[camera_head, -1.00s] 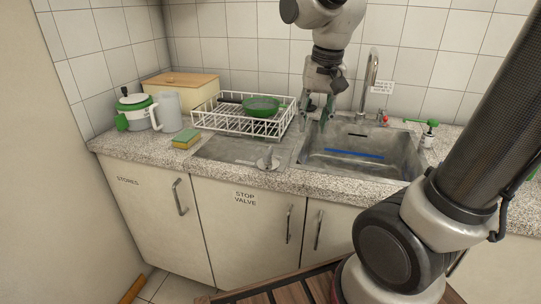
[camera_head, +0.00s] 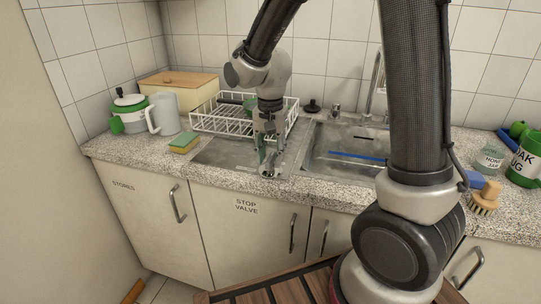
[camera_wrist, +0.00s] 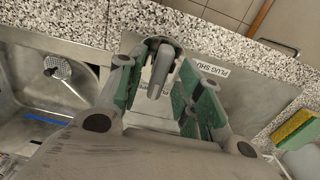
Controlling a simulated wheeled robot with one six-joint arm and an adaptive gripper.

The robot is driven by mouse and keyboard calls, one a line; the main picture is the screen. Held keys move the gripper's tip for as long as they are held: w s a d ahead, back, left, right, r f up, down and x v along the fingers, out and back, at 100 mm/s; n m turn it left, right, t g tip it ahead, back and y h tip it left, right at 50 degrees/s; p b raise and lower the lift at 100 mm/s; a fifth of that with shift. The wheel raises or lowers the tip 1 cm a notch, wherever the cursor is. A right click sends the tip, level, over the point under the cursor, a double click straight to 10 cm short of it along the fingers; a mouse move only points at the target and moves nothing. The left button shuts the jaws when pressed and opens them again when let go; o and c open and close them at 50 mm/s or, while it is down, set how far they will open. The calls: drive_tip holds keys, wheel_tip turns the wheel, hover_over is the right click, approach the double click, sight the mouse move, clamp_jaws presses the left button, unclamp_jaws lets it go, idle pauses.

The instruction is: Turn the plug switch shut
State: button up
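The plug switch (camera_wrist: 158,72) is a grey metal lever on a round base on the steel drainboard. It stands between my gripper's two green-padded fingers in the wrist view, with visible gaps on both sides. A white label reading "PLUG SHUT" (camera_wrist: 212,70) lies beside it, partly covered by a finger. My gripper (camera_head: 267,150) points down at the switch (camera_head: 268,170) in the head view. It is open and holds nothing. In the wrist view, my gripper (camera_wrist: 160,90) hides part of the lever's surroundings.
The sink (camera_head: 340,160) is to the right, with a round drain fitting (camera_wrist: 58,68) in the wrist view. A white dish rack (camera_head: 225,122) stands close behind my gripper. A sponge (camera_head: 184,143) lies to the left. The granite counter edge (camera_head: 215,178) is in front.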

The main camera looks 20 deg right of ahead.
drive_tip(key=shift+f, duration=0.25)
clamp_jaws()
